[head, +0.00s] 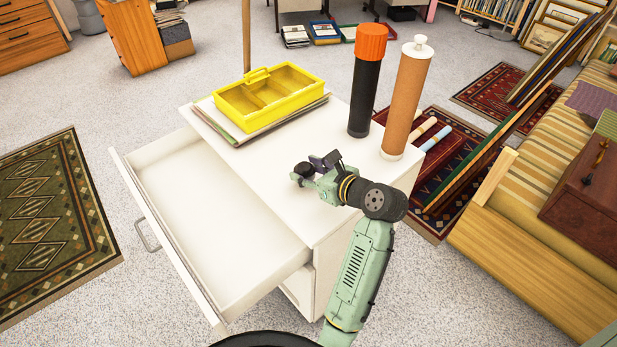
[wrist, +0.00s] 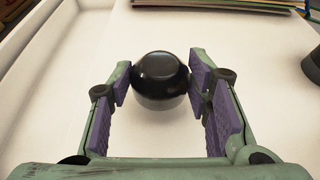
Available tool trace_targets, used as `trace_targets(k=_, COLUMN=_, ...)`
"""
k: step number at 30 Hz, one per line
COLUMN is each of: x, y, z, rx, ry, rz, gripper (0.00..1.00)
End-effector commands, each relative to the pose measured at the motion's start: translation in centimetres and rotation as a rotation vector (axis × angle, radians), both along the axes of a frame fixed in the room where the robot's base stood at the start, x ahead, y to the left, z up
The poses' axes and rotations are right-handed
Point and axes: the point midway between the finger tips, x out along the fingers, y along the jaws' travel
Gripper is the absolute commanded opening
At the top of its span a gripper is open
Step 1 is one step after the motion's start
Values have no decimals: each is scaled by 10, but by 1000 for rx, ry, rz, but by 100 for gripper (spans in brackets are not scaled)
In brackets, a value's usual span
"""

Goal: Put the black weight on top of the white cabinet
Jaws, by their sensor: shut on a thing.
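The black weight (head: 303,170) is small, round and glossy. It is held between the fingertips of my gripper (head: 314,171), over the top of the white cabinet (head: 265,158). In the wrist view the weight (wrist: 160,75) sits between the two purple-padded fingers, with the white surface behind it. The underside of the weight is hidden, so I cannot tell whether it touches the cabinet top or hangs just above it. The cabinet's drawer (head: 205,215) is pulled open on the left and looks empty.
A yellow divided tray (head: 268,97) lies on papers (head: 230,135) at the cabinet's back. A black tube with an orange cap (head: 364,85) and a brown tube with a white cap (head: 406,100) stand at the right. The cabinet top's middle and front are mostly bare.

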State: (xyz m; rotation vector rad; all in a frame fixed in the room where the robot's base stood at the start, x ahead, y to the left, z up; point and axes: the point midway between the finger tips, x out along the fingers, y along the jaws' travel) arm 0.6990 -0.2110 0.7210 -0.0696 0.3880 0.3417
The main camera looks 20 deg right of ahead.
Motion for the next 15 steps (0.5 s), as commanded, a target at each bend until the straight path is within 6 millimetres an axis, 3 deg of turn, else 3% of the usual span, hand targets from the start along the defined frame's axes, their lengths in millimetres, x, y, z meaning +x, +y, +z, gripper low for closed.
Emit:
trace_targets(k=5, x=-1, y=0, z=-24, rx=2, ry=2, rz=-1, gripper=10)
trace_targets(k=14, x=-1, y=0, z=-26, rx=1, ry=0, rz=0, gripper=10)
trace_targets(k=15, x=-1, y=0, z=-27, rx=1, ry=1, rz=0, gripper=48)
